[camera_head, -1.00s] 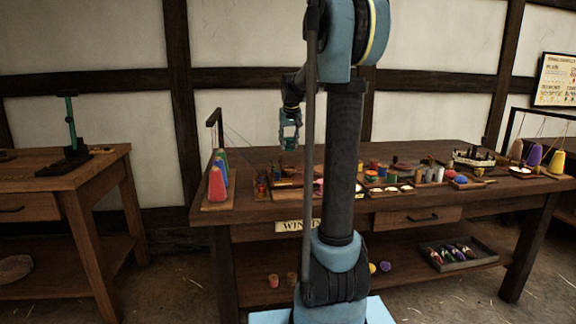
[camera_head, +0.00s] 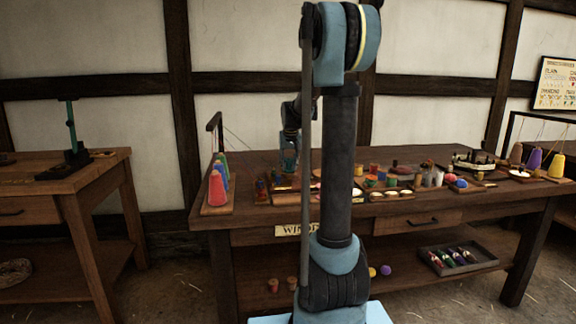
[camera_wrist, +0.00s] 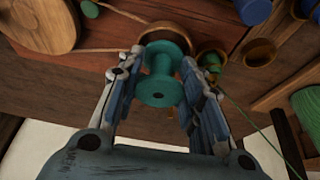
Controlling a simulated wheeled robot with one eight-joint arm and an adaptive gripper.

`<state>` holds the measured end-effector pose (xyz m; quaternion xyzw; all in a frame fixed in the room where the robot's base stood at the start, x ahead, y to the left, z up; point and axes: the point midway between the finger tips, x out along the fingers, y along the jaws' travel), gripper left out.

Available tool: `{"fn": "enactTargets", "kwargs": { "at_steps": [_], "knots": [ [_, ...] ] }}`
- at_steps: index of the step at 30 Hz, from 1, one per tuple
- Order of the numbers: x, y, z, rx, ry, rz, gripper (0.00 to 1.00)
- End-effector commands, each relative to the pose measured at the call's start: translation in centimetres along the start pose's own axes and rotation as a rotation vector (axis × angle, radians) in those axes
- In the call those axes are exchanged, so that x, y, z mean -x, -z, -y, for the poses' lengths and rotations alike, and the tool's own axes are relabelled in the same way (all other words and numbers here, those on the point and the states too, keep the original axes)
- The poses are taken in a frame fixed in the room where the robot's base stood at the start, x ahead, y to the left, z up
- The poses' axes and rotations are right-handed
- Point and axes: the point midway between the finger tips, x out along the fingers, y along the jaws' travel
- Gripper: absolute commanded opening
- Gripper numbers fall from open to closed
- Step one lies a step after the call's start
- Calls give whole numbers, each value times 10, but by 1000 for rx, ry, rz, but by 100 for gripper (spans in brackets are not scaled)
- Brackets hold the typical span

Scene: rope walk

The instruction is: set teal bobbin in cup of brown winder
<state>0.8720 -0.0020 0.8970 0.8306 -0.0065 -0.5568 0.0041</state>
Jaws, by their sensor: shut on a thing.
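The teal bobbin (camera_wrist: 160,90) is held flange-up between the two fingers of my gripper (camera_wrist: 167,66) in the wrist view. Just past it is a round brown cup (camera_wrist: 165,27), partly hidden by the bobbin; it looks like a winder's cup. I cannot tell whether the bobbin touches the cup or is inside it. In the head view my gripper (camera_head: 289,158) is low over the left part of the bench, and the bobbin cannot be made out there.
Smaller brown cups (camera_wrist: 259,53) stand to the right of the held bobbin, near a blue spool (camera_wrist: 252,10). A round wooden piece (camera_wrist: 40,22) is at upper left. Coloured cones (camera_head: 217,188) stand at the bench's left end; small items crowd the bench's right half.

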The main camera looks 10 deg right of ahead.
Motion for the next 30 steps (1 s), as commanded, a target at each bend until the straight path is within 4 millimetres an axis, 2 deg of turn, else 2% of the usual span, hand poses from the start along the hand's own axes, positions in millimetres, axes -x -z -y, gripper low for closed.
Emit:
{"fn": "enactTargets", "kwargs": {
  "at_steps": [16,17,20,30],
  "knots": [
    [-11,-5,-1,-1,0,0,13],
    [-11,-5,-1,-1,-1,1,36],
    [-11,-5,-1,-1,-1,1,58],
    [-10,-5,-1,-2,-1,0,58]
  ]
}}
